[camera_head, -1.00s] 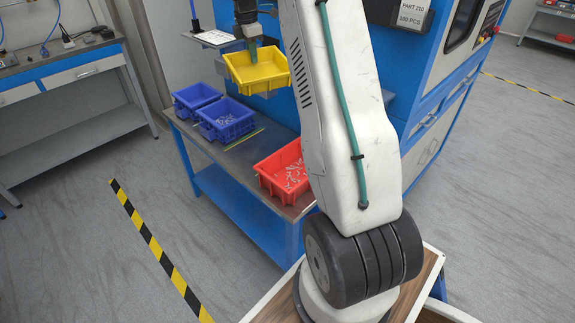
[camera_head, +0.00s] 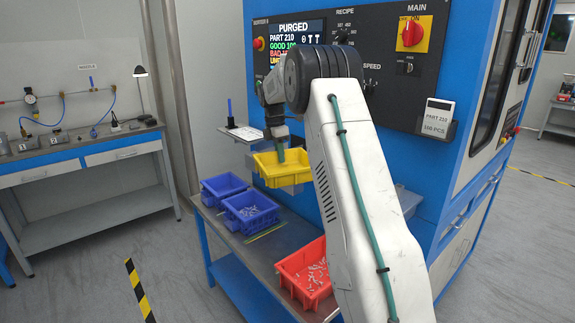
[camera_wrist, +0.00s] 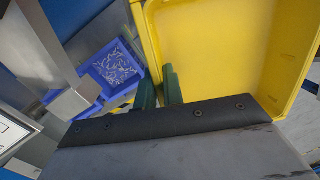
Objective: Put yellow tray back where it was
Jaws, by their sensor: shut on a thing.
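The yellow tray (camera_head: 283,170) hangs in the air above the metal table (camera_head: 268,245), in front of the blue machine. It looks empty in the wrist view (camera_wrist: 215,50) and roughly level in the head view. In the wrist view the green fingertips (camera_wrist: 160,92) sit at the tray's left wall. On the table, a gap marked by a yellow line lies between the blue trays and the red tray.
Two blue trays (camera_head: 250,212) stand at the table's far left; one holds small parts. A red tray (camera_head: 305,272) with small parts stands at the near end. A small shelf (camera_head: 243,134) with a paper is left of my gripper. The machine (camera_head: 465,150) rises behind.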

